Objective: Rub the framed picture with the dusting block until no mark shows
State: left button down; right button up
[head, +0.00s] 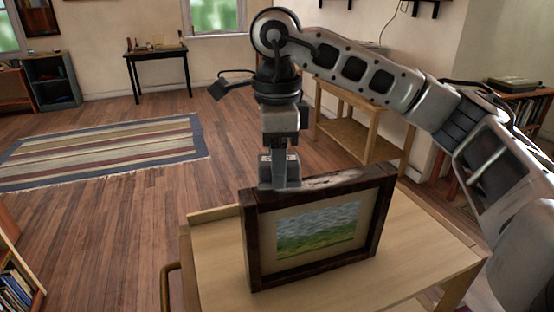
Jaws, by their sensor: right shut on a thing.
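The framed picture (318,228) stands upright on a light wooden table, its dark frame around a painting of green land and grey-blue sky. A pale, whitish mark (335,179) shows on the top of the frame, right of my gripper. My right gripper (279,178) points down at the frame's upper edge, left of the mark, and is shut. Its fingertips end at or just behind that edge; I cannot tell whether they touch it. The dusting block cannot be made out and what the fingers hold is hidden. My left gripper is not in view.
The light wooden table (425,262) has bare room right of the frame. A striped rug (105,150) lies on the floor at left. A dark side table (157,57) stands by the far wall, and a wooden stand (350,140) is behind my right arm.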

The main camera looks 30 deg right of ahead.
jog(key=shift+f+b, duration=0.85)
jog(key=shift+f, duration=0.2)
jog(key=shift+d, duration=0.15)
